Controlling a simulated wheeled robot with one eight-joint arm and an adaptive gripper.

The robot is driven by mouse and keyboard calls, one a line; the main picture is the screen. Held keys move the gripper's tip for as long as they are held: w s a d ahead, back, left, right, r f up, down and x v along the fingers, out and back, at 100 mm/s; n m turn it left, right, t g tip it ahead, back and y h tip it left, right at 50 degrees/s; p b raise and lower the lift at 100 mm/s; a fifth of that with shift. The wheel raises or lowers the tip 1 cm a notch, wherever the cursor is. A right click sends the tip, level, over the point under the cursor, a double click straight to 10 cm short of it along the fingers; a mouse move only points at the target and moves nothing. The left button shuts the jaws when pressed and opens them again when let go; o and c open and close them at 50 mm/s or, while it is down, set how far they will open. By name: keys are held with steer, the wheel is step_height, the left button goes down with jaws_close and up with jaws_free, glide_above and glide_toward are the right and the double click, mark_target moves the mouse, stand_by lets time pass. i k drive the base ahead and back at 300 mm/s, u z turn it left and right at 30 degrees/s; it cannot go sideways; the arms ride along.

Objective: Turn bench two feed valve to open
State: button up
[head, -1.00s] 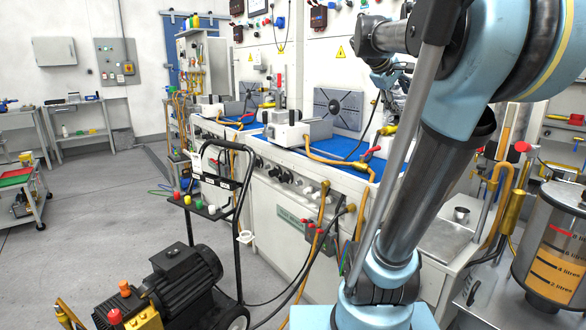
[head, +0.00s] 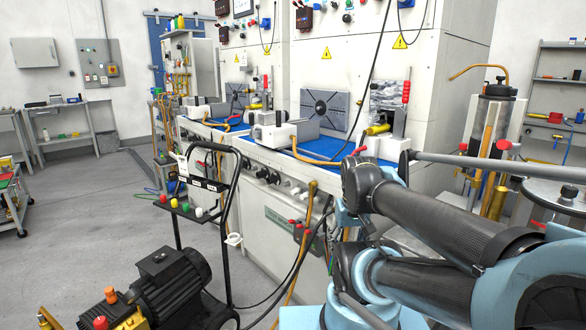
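Two test benches with blue tops stand side by side, the nearer one (head: 290,215) in the middle and the farther one (head: 195,131) behind it at left. I cannot read which is bench two. A small red lever (head: 359,150) shows at the right end of the nearer bench top, near a brass cylinder (head: 378,129). More red handles (head: 297,223) show on the nearer bench's lower front. I cannot tell which is the feed valve or how it is set. My arm is folded across the lower right and hides part of the bench. My gripper is not discernible.
A black-framed trolley (head: 237,190) and a motor pump (head: 172,285) stand on the floor in front of the benches. Hoses hang beside the nearer bench. A tall glass cylinder (head: 490,125) with a red lever stands at right.

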mark_target(364, 148)
steer(key=z, duration=1.2)
steer(key=k, duration=0.9)
steer(key=u, duration=0.7)
steer(key=i, duration=1)
steer(key=z, duration=0.05)
